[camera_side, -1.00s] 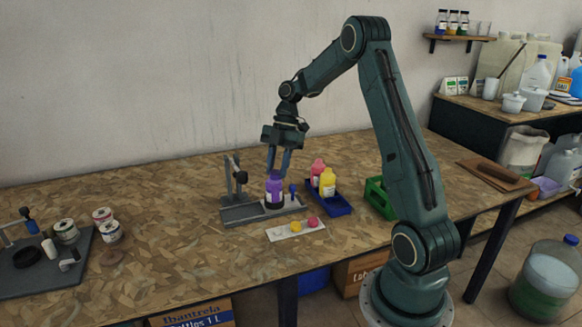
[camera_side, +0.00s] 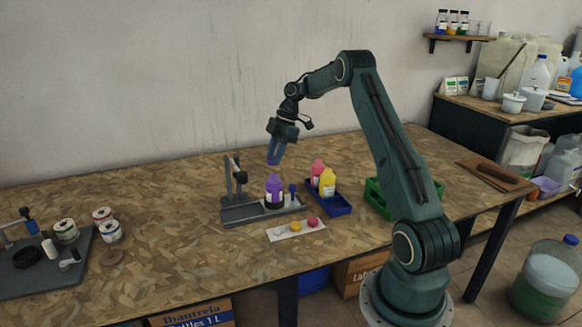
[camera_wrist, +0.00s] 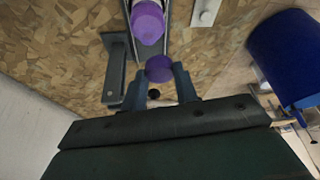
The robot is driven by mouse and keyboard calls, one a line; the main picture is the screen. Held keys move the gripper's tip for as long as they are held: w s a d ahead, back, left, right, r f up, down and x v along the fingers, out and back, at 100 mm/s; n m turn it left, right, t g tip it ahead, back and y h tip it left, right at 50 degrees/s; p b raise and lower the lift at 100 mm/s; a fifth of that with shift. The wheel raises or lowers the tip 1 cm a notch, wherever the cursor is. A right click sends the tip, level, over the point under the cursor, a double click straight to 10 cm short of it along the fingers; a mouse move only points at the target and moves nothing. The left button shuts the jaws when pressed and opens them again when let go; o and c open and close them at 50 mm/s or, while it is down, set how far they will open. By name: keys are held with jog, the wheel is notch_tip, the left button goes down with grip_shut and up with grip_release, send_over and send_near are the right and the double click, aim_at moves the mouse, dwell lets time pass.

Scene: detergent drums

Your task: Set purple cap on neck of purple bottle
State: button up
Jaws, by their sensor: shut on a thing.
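The purple bottle (camera_side: 274,190) stands upright in a grey fixture (camera_side: 240,213) on the bench. It also shows at the top of the wrist view (camera_wrist: 148,22). My gripper (camera_side: 273,160) is above the bottle and slightly to its left, with its fingers tilted. In the wrist view, my fingers (camera_wrist: 159,80) are shut on the purple cap (camera_wrist: 159,68). The cap is clear of the bottle, with a gap between them. In the side view the cap is small and mostly hidden by my fingers.
A grey upright post (camera_side: 228,174) rises from the fixture left of the bottle. A blue tray (camera_side: 339,208) with pink and yellow bottles is to the right. A white strip (camera_side: 283,234) with yellow and pink caps lies in front.

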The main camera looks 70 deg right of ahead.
aim_at(273, 175)
jog(key=shift+w+d+f+m, duration=0.15)
jog(key=shift+w+d+m, duration=0.15)
jog(key=shift+d, duration=0.3)
jog(key=shift+f, duration=0.2)
jog(key=shift+f, duration=1.5)
jog(key=shift+f, duration=1.05)
dwell(1.6)
jog(key=o, duration=1.4)
jog(key=shift+r, duration=0.15)
jog(key=shift+r, duration=3.6)
